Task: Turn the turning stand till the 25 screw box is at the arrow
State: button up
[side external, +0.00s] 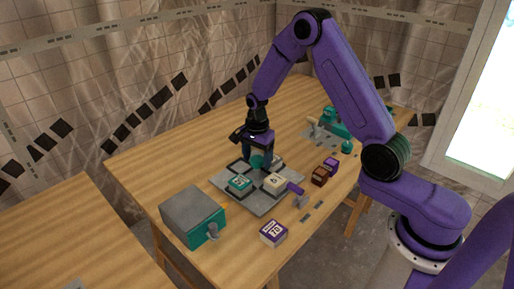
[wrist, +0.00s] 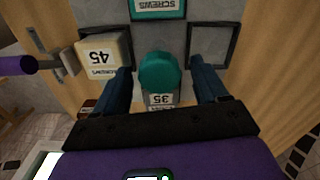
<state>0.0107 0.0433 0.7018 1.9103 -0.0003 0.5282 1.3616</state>
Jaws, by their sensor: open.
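The turning stand (side external: 256,206) is a grey stand with dark-framed square places around a round teal knob (wrist: 158,72). My gripper (wrist: 160,80) is open, with one finger either side of the knob and visible gaps. A teal box (wrist: 158,8) labelled screws is at the top of the wrist view, its number cut off; a teal box (side external: 240,184) on the stand's left has an unclear label. A cream box (wrist: 103,57) reads 45. A box (wrist: 160,100) under my gripper reads 35. One framed place (wrist: 213,45) is empty. I cannot make out the arrow.
A purple-handled lever (side external: 294,188) stands at the stand's right edge. A grey and teal drawer box (side external: 193,216) is front left. A purple box (side external: 273,233) reading 70 is in front. Brown (side external: 320,177) and purple (side external: 331,165) boxes lie right; teal equipment (side external: 336,121) is behind.

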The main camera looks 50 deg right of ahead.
notch_tip(320, 180, up, 17)
jog(key=shift+r, duration=0.15)
dwell(0.4)
jog(key=s+a+n, duration=1)
jog(key=s+n, duration=0.4)
jog(key=s+d+f+n, duration=0.1)
jog(key=s+d+n, duration=0.1)
jog(key=s+n, duration=1.2)
jog(key=s, duration=0.5)
jog(key=shift+s+d+n, duration=0.3)
jog(key=shift+s+n, duration=0.1)
